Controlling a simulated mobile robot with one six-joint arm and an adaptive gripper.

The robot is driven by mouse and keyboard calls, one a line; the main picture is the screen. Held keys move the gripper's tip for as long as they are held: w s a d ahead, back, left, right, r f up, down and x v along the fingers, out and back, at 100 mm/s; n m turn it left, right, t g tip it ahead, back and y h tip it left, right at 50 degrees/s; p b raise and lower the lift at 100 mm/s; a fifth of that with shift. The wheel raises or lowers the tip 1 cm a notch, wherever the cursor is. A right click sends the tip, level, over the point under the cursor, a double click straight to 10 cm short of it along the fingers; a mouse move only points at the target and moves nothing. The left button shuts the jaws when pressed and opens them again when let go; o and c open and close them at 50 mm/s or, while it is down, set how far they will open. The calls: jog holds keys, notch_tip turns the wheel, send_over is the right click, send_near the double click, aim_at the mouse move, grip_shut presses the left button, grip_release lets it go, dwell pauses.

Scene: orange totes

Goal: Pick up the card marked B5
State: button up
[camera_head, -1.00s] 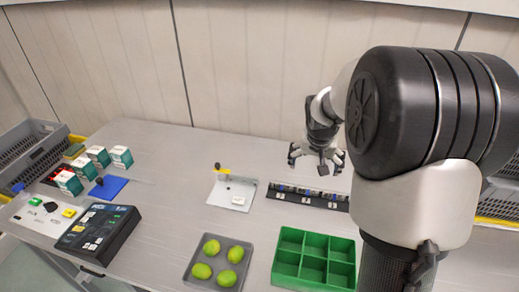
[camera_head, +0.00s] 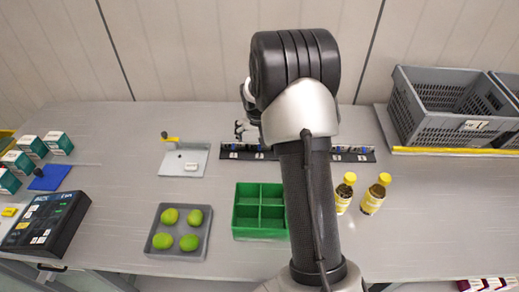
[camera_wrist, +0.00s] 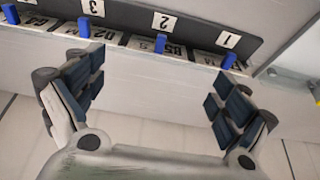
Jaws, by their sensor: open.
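My gripper (camera_wrist: 155,95) is open and empty in the wrist view, with its two fingers spread apart. In the head view my gripper (camera_head: 243,130) shows at the left part of the black card rack (camera_head: 226,155), partly hidden by my arm. The wrist view shows the rack (camera_wrist: 190,27) upside down, with slots numbered 3, 2 and 1, blue clips and white cards. The card in slot 2 (camera_wrist: 176,51) has inverted print that may read B5; I cannot tell surely. It lies beyond the gap between my fingers, apart from them.
A green divided tray (camera_head: 247,238), a grey tray of limes (camera_head: 154,246) and two yellow-capped bottles (camera_head: 374,196) stand in front of the rack. A white plate with a yellow lever (camera_head: 176,163) is left. Grey crates (camera_head: 440,120) stand at right.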

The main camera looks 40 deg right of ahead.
aim_at(260, 149)
jog(key=x, duration=0.1)
jog(key=b+x, duration=0.1)
jog(key=x, duration=0.1)
jog(key=b+x, duration=0.1)
jog(key=x, duration=0.1)
jog(key=shift+s+d+f, duration=0.1)
jog(key=shift+s+f, duration=0.1)
jog(key=shift+f, duration=0.05)
jog(key=shift+r, duration=0.1)
jog(key=shift+c, duration=0.6)
grip_shut()
dwell(0.4)
